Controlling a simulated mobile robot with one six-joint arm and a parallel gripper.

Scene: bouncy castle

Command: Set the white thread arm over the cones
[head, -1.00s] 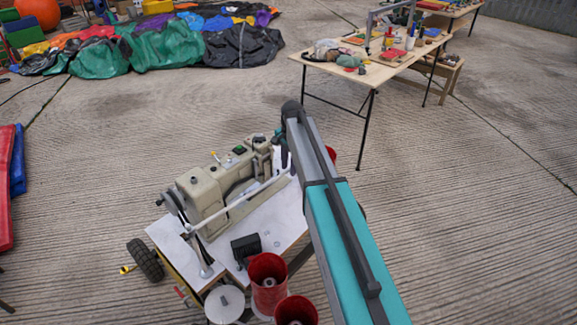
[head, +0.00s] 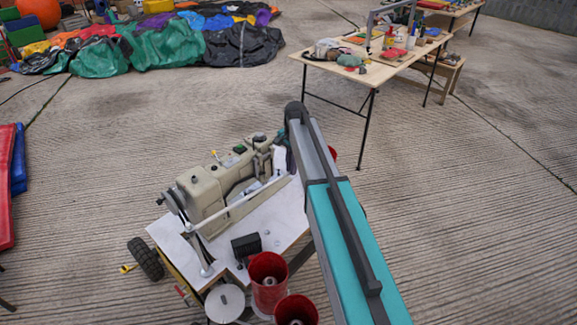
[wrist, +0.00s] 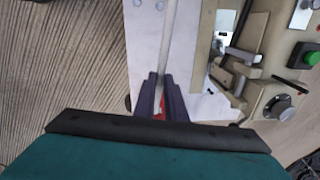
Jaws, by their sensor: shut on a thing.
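The white thread arm (head: 238,206) is a thin pale bar alongside the sewing machine (head: 205,193) on the white table top (head: 255,225). It rises from a post at the table's near left and runs toward my arm. In the wrist view the thread arm (wrist: 167,40) runs down between the dark fingers of my gripper (wrist: 159,92), which are shut on it. A bit of red shows between the fingers. My gripper is mostly hidden behind my own arm in the head view. Two red cones (head: 268,281) (head: 297,312) stand at the table's near edge, away from the gripper.
A pale disc (head: 225,303) sits beside the cones. A black pedal-like block (head: 246,246) lies on the table top. Open concrete surrounds the machine; a work table (head: 375,70) stands farther back.

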